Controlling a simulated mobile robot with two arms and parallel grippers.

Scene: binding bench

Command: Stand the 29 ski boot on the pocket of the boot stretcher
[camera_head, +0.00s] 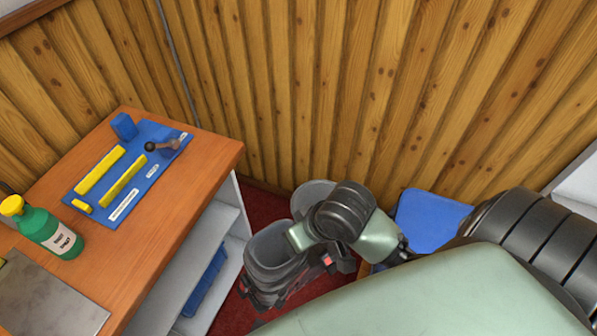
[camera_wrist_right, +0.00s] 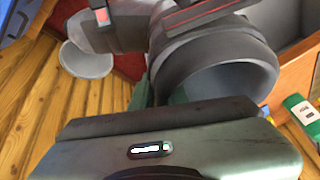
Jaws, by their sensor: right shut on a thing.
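A dark grey ski boot (camera_head: 268,262) hangs from my right gripper (camera_head: 299,238), in front of the bench's right end and over the red floor. My right gripper is shut on the boot's upper cuff, and its fingertips are mostly hidden. The boot's open top shows large in the right wrist view (camera_wrist_right: 222,92). No size number is readable on it. A blue board (camera_head: 146,178) with yellow bars, a blue block and a dark-knobbed lever lies on the bench; I cannot tell whether it is the boot stretcher. My left gripper is not in view.
The wooden bench (camera_head: 190,200) holds a green bottle (camera_head: 52,232) and a grey plate (camera_head: 45,300) at left. Shelves with a blue bin (camera_head: 207,280) are below. A grey round thing (camera_head: 308,192) and a blue surface (camera_head: 430,218) are near the plank wall.

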